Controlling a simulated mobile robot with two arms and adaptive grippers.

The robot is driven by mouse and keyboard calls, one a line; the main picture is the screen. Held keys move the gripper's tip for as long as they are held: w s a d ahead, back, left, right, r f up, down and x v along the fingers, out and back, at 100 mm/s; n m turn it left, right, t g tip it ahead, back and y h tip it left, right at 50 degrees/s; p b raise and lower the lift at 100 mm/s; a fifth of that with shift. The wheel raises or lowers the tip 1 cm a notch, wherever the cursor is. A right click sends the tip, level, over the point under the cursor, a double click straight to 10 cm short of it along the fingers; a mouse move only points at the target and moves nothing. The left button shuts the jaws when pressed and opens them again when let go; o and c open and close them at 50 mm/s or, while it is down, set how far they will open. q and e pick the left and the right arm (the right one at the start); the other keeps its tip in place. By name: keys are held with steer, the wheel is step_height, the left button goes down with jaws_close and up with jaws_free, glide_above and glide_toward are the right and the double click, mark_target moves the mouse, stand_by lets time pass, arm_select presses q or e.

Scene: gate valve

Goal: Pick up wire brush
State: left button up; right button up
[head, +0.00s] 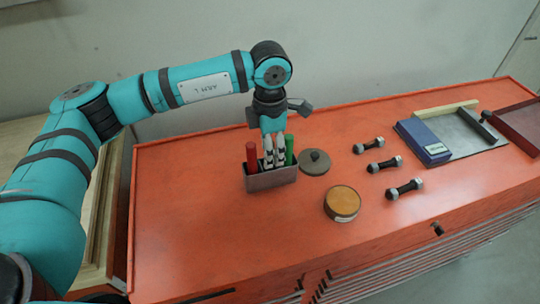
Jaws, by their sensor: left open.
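A grey metal holder (270,182) stands on the orange bench top. A red handle (252,158) sticks up from its left side and a green handle (290,151) from its right side. I cannot tell which of these, if either, belongs to the wire brush; its bristles are not visible. My left gripper (274,162) points down over the holder, between the two handles, with its fingers open. Its fingertips reach about the holder's rim, and it hides what is in the middle. My right gripper is out of view.
A dark round disc with a knob (314,162) lies right of the holder. A round tin (342,203) stands nearer the front. Several dark bolts (384,165) lie to the right. The bench's left front is clear.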

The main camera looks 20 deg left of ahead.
arm_select(q)
steer(key=shift+f, duration=0.45)
jaws_close()
